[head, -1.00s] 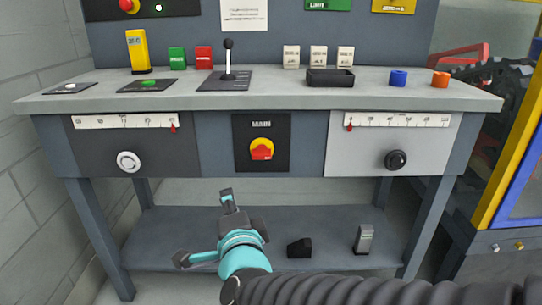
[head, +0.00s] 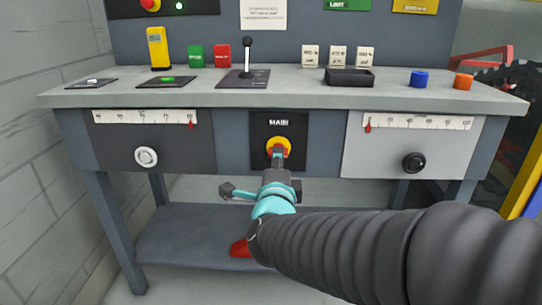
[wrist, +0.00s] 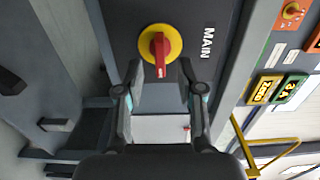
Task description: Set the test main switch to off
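The main switch (head: 271,143) is a red handle on a yellow disc, set in a black plate marked MAIN (head: 266,127) on the bench front. My gripper (head: 253,169) is in front of the plate and a little low, and one finger hides part of the switch in the head view. In the wrist view my gripper (wrist: 159,88) is open and empty, with the switch beyond the gap between its fingers. I cannot tell whether a finger touches the handle.
A white knob (head: 146,157) is on the left drawer and a black knob (head: 414,162) on the right one. A lever (head: 248,57), a yellow block (head: 158,49) and a black tray (head: 349,78) stand on the bench top. A red thing (head: 240,248) lies on the lower shelf.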

